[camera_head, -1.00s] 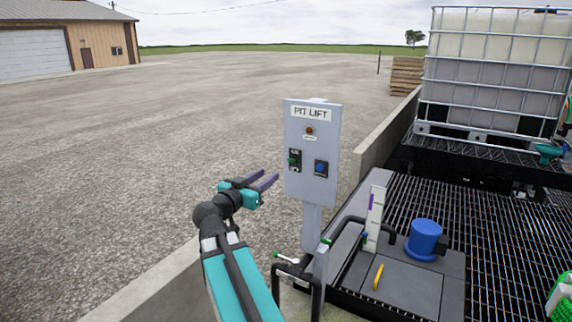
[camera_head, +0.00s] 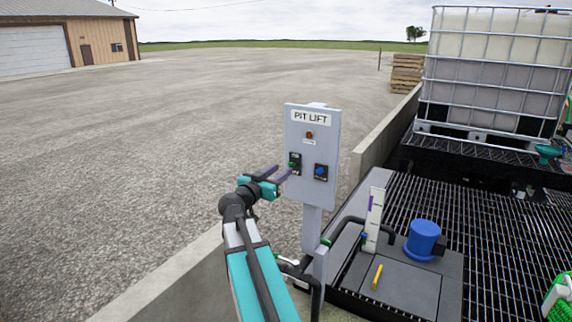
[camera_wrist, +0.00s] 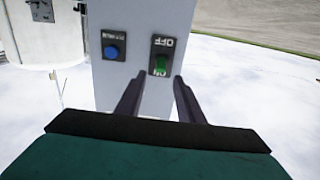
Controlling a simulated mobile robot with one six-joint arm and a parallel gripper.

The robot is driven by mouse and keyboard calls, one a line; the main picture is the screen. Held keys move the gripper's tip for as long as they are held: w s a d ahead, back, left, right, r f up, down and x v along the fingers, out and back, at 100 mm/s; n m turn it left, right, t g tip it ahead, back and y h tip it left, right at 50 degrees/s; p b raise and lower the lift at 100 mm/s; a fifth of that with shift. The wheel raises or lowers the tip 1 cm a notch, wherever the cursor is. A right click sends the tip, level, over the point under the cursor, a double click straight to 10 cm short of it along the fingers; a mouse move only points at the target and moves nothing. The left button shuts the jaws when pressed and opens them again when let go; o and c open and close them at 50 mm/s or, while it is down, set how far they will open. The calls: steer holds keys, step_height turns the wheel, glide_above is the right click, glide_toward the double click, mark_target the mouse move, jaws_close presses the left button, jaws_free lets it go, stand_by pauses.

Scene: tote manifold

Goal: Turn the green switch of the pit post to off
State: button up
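The pit post is a grey panel labelled PIT LIFT (camera_head: 312,140) on a stand in the head view. The green switch (camera_wrist: 160,65) sits on a black plate marked OFF and ON, with its lettering inverted in the wrist view. The green lever leans to the ON end. The switch also shows in the head view (camera_head: 294,163). My gripper (camera_wrist: 158,82) is open and empty, its two dark fingers apart, pointing at the panel just short of the switch. The fingertips straddle the ON end of the plate. Whether they touch the panel cannot be told.
A blue button (camera_wrist: 113,51) is beside the switch on the panel. Behind and right are a grated deck (camera_head: 490,235), a blue motor cap (camera_head: 424,236) and a caged tote (camera_head: 490,75). Open gravel lies left of the post.

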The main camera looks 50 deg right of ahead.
mark_target(290, 164)
steer(key=shift+p+x, duration=0.9)
steer(key=shift+x, duration=1.8)
jaws_close()
steer(key=shift+w+a+f, duration=0.1)
steer(key=shift+a, duration=0.15)
steer(key=shift+d+b, duration=0.15)
steer(key=shift+b, duration=0.15)
